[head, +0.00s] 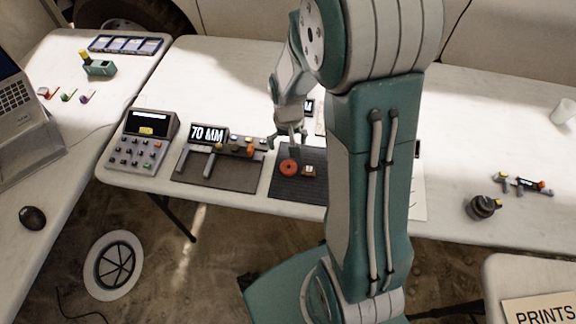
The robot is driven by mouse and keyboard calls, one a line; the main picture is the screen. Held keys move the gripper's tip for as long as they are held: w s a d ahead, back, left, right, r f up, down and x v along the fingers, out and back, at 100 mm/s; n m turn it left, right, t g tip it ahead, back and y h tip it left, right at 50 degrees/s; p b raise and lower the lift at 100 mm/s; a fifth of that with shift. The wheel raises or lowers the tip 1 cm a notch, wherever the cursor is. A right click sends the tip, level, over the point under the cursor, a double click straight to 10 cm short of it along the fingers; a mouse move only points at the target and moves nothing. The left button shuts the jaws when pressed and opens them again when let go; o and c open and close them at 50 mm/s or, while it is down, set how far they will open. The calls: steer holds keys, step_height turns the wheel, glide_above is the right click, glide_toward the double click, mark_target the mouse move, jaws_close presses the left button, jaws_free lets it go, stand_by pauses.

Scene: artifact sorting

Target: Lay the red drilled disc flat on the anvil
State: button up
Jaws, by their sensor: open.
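The red drilled disc (288,167) lies on a dark ribbed mat (287,188) on the long white table, with a dark hole at its middle. A small brown-and-white piece (309,170) lies just right of it. My gripper (289,142) is open and points down, a little behind and above the disc, apart from it. Its fingers are small here, and the gap to the table is hard to judge. I cannot tell which thing is the anvil; my arm hides part of the mat and the table on the right.
Left of the mat are a second dark mat (216,176) with tools, a "70 MM" display (208,134) and a grey keypad device (141,145). A dark round object (483,207) and small parts (524,184) lie on the right. The far right tabletop is mostly clear.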

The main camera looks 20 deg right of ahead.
glide_above(289, 166)
steer(key=f, duration=0.5)
steer(key=shift+s+a, duration=0.2)
steer(key=shift+a, duration=0.05)
steer(key=shift+s+f, duration=0.15)
steer(key=shift+f, duration=1.25)
steer(key=shift+s+f, duration=0.1)
steer(key=shift+f, duration=1.25)
steer(key=c, duration=1.2)
